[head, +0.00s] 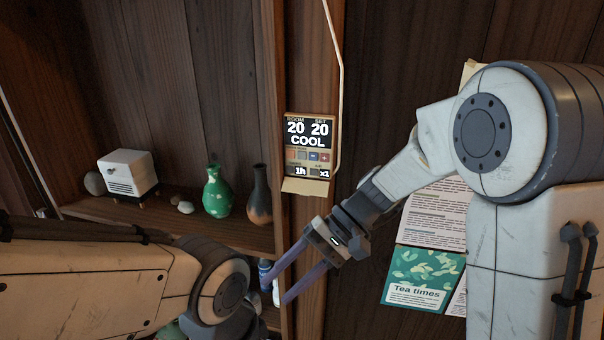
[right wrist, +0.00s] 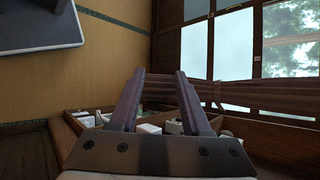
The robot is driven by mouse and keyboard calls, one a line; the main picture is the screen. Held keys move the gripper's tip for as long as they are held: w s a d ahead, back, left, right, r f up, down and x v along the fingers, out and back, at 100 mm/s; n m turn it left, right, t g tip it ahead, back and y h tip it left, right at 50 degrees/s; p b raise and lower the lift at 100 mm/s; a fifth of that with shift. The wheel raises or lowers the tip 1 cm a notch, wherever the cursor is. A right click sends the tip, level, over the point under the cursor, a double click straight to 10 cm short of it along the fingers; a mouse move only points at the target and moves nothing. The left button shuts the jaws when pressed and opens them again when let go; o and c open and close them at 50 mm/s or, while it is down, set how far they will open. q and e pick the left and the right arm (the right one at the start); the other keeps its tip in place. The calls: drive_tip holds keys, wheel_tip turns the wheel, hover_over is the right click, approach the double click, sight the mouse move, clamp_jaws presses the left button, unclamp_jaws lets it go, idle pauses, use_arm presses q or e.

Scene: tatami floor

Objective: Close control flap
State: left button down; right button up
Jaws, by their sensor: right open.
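The wall control panel (head: 309,132) has a dark display reading "COOL" and 20 twice, with small coloured buttons below. Its tan control flap (head: 305,187) sticks out, folded down, along the panel's lower edge. My right gripper (head: 277,291) is below the panel, its purple fingers apart and pointing down-left, empty and clear of the flap. The right wrist view also shows its spread fingers (right wrist: 160,82) with nothing held; panel and flap do not appear there. My left arm crosses the lower left of the head view, but its gripper does not show.
A shelf at left holds a white box-shaped device (head: 128,174), a green vase (head: 216,192) and a dark vase (head: 259,195). A pale cable (head: 341,90) runs beside the panel. A "Tea times" poster (head: 420,278) hangs at right, partly behind my right arm.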

drive_tip(key=w+d+r+m+t+y, duration=0.2)
drive_tip(key=w+d+y, duration=0.1)
drive_tip(key=w, duration=0.3)
drive_tip(key=w+d+r+m+t+y, duration=0.1)
drive_tip(key=w+d+m+t+y, duration=0.1)
drive_tip(key=w+d+t, duration=0.3)
drive_tip(key=m+t+y+p, duration=0.2)
approach(303, 184)
drive_tip(key=s+r, duration=0.2)
drive_tip(key=s, duration=0.1)
drive_tip(key=p+x, duration=0.4)
drive_tip(key=x, duration=0.5)
drive_tip(key=shift+w, duration=0.1)
drive_tip(key=shift+w+a+f+p, duration=0.2)
drive_tip(key=shift+a+p, duration=0.2)
drive_tip(key=shift+a, duration=0.2)
clamp_jaws()
drive_tip(key=c, duration=0.7)
unclamp_jaws()
